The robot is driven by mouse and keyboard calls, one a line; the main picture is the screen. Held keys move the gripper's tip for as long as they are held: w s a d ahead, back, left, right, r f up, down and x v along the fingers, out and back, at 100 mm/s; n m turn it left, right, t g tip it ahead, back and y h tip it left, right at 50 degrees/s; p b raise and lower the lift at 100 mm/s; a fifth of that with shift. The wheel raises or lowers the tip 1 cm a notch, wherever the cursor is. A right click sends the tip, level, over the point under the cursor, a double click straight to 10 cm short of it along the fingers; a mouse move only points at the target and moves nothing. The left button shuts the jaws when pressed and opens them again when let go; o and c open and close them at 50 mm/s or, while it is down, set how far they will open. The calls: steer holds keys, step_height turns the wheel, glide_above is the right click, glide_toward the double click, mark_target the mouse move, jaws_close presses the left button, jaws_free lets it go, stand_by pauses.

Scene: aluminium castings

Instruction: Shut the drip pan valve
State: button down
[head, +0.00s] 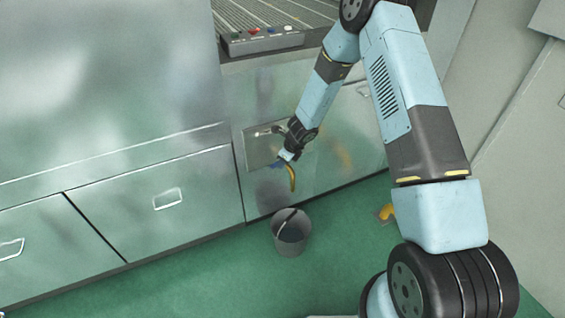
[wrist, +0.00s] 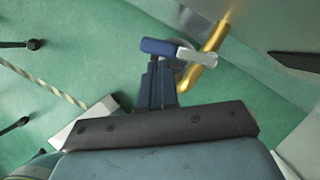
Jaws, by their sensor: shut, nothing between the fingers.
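The drip pan valve has a blue lever handle (head: 276,165) and a curved yellow spout (head: 293,179), low on the metal cabinet front in the head view. In the wrist view the blue handle (wrist: 158,46) lies crosswise just beyond my fingertips, with a silver piece (wrist: 197,57) at its right and the yellow spout (wrist: 208,52) behind. My gripper (head: 286,156) is shut and empty, right at the handle; its fingers also show in the wrist view (wrist: 158,68). I cannot tell whether they touch the handle. The valve body is partly hidden.
A grey bucket (head: 284,246) stands on the green floor below the spout. A metal plate (head: 258,152) is on the cabinet front behind my gripper. A button panel (head: 262,40) is above. A yellow object (head: 386,212) lies at right. Floor left of the bucket is clear.

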steer(key=s+d+r, duration=0.5)
steer(key=r, duration=0.4)
steer(key=shift+s, duration=0.15)
stand_by(0.4)
steer(key=shift+r, duration=0.1)
stand_by(0.4)
